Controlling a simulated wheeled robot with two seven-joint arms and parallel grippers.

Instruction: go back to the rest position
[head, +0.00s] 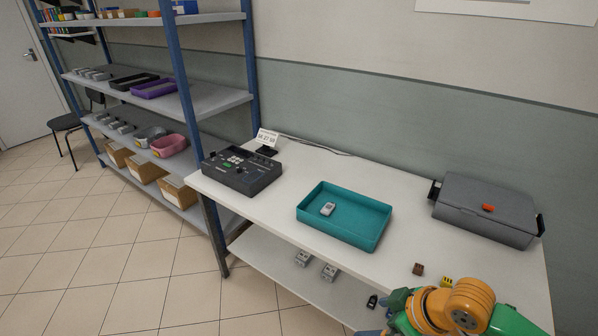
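Part of one of my arms, with orange joints and green links, shows at the bottom right, over the front edge of the white table (290,225). I make out no gripper fingers on it. No arm comes in from the left, and neither gripper can be made out. A teal tray (365,238) on the table holds one small light grey object (327,209).
A black control box (240,172) and a small display (267,138) stand at the table's left, a grey case (485,207) at its right. A brown block (418,269) lies near my arm. Grey parts (329,271) sit on the lower shelf. Blue-posted shelving (180,75) is left; the tiled floor is open.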

